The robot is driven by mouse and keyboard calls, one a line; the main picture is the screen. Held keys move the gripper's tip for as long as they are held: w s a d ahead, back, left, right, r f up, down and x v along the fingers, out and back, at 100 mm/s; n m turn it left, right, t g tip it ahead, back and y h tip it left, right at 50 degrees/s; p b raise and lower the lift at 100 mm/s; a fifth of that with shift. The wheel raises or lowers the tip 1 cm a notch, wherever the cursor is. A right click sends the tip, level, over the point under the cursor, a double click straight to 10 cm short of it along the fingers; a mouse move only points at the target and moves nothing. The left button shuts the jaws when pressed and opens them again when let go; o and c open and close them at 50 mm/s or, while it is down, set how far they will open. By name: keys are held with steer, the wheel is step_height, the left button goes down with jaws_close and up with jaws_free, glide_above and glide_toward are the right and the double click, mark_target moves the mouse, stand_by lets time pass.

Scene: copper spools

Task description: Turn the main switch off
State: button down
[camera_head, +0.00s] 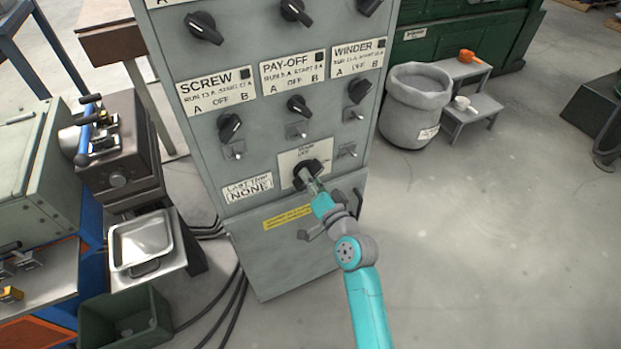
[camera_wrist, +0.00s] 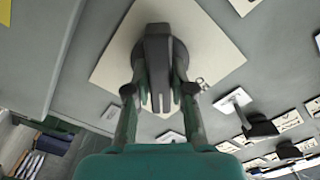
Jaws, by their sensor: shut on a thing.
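The main switch (camera_head: 306,172) is a black rotary knob on a pale plate (camera_head: 290,158) low on the grey control cabinet. The plate's lettering is too small to read fully. My gripper (camera_head: 316,186) reaches the knob from the front. In the wrist view the main switch (camera_wrist: 158,50) is a dark knob with a raised grip bar, and my gripper (camera_wrist: 159,92) has one finger on each side of that bar, shut on it. The plate (camera_wrist: 205,50) shows around the knob, tilted in this view.
Rows of other black knobs sit above, labelled SCREW (camera_head: 213,90), PAY-OFF (camera_head: 293,70) and WINDER (camera_head: 357,57). A "NONE" card (camera_head: 248,188) is left of the switch. A grey bin (camera_head: 412,110) stands right of the cabinet. The floor at the right front is clear.

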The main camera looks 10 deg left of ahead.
steer(key=n, duration=0.4)
steer(key=shift+n, duration=2.9)
steer(key=shift+f, duration=0.1)
steer(key=c, duration=1)
jaws_free()
steer(key=shift+s, duration=0.15)
steer(key=v, duration=1.1)
steer(key=shift+s+d, duration=0.25)
steer(key=shift+d, duration=0.05)
